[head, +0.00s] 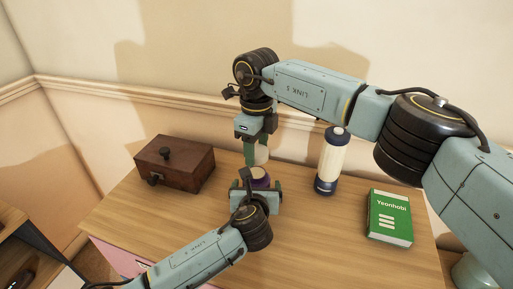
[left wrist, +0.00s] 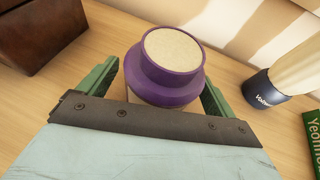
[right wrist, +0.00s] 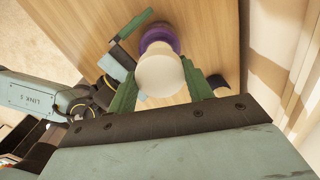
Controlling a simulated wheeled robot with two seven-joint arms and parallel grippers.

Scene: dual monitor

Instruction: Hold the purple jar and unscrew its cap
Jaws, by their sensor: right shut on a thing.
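The purple jar (head: 260,183) stands upright on the table. In the left wrist view the jar (left wrist: 168,82) shows a purple neck and a flat cream top. My left gripper (head: 257,187) has one finger on each side of the jar; whether both fingers touch it is hidden. My right gripper (head: 255,155) points down from above and is shut on the pale cream cap (head: 261,155). The cap (right wrist: 160,72) sits between its fingers in the right wrist view, apart from the jar and just above it. The jar (right wrist: 158,38) is partly covered by the cap there.
A dark wooden box (head: 176,163) stands to the left on the table. A white and navy bottle (head: 331,162) stands to the right, near the right arm. A green book (head: 389,217) lies farther right. The wooden table (head: 325,238) is clear at the front right.

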